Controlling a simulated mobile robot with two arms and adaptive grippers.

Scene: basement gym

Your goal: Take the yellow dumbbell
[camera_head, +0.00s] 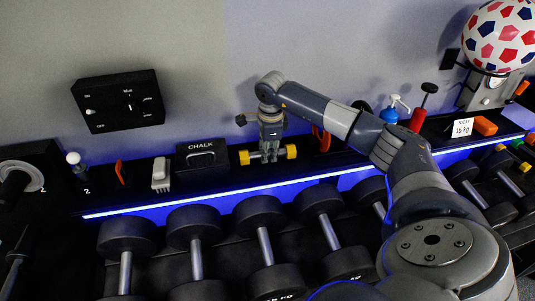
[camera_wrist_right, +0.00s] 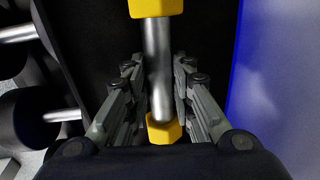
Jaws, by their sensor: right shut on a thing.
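The yellow dumbbell (camera_head: 245,157) has two yellow heads and a metal bar. It lies on the black shelf (camera_head: 225,178), right of the black chalk box. My right gripper (camera_head: 268,152) reaches down over its middle. In the right wrist view the fingers of the gripper (camera_wrist_right: 161,95) stand on both sides of the metal bar of the dumbbell (camera_wrist_right: 158,60), shut on it. One yellow head shows at the top and the other near the palm. I cannot tell whether the dumbbell is lifted off the shelf. My left gripper is not in view.
The chalk box (camera_head: 201,157) and a white object (camera_head: 160,174) stand to the left. Large black dumbbells (camera_head: 262,222) fill the rack below, in front of the shelf. The wall is close behind.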

